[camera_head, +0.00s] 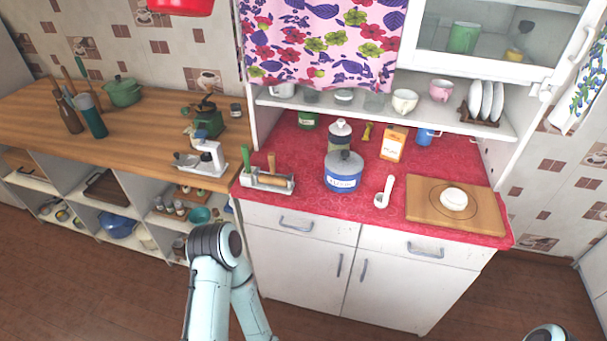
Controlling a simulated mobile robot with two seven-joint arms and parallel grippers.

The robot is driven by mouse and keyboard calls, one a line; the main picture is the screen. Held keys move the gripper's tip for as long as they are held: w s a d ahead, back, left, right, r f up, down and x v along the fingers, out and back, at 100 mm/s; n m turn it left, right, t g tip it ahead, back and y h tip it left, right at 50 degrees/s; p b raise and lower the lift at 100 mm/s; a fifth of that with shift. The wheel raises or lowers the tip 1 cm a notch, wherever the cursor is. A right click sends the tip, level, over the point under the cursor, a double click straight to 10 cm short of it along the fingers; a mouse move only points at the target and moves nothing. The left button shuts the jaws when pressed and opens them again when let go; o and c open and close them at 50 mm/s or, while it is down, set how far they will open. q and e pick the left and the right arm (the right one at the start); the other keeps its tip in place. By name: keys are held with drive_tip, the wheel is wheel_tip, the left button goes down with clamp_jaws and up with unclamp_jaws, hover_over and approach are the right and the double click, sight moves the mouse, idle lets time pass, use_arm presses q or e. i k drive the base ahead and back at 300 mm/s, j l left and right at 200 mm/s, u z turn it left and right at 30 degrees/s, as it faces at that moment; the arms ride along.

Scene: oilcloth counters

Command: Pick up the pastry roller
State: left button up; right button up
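I cannot tell for sure which thing is the pastry roller. A white holder (248,182) stands at the left front of the red counter, with a wooden cylinder (273,181) lying in it and handles sticking up. A small white tool (383,192) with a rounded end lies on the red cloth, left of the wooden board. My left arm shows in front of the cabinets, its elbow below the holder, but its gripper is out of the frame. Only a joint of my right arm shows at the bottom right edge, and its gripper is also out of the frame.
A blue pot (343,174) stands behind the red counter's (310,208) front edge, a white-capped container (339,134) behind it. The wooden board (480,209) holds a white lump (453,199). A white grinder-like device (208,158) stands on the wooden counter. The red counter's front strip is mostly free.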

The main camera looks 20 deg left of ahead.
sight(271, 156)
drive_tip(key=j+z, duration=0.25)
drive_tip(key=z, duration=0.25)
drive_tip(key=j+z, duration=0.25)
drive_tip(key=z, duration=0.25)
drive_tip(key=j+z, duration=0.15)
drive_tip(key=j, duration=0.2)
drive_tip(key=k+j+z, duration=0.1)
drive_tip(key=j, duration=0.25)
drive_tip(key=k+j+z, duration=0.15)
drive_tip(key=j, duration=0.2)
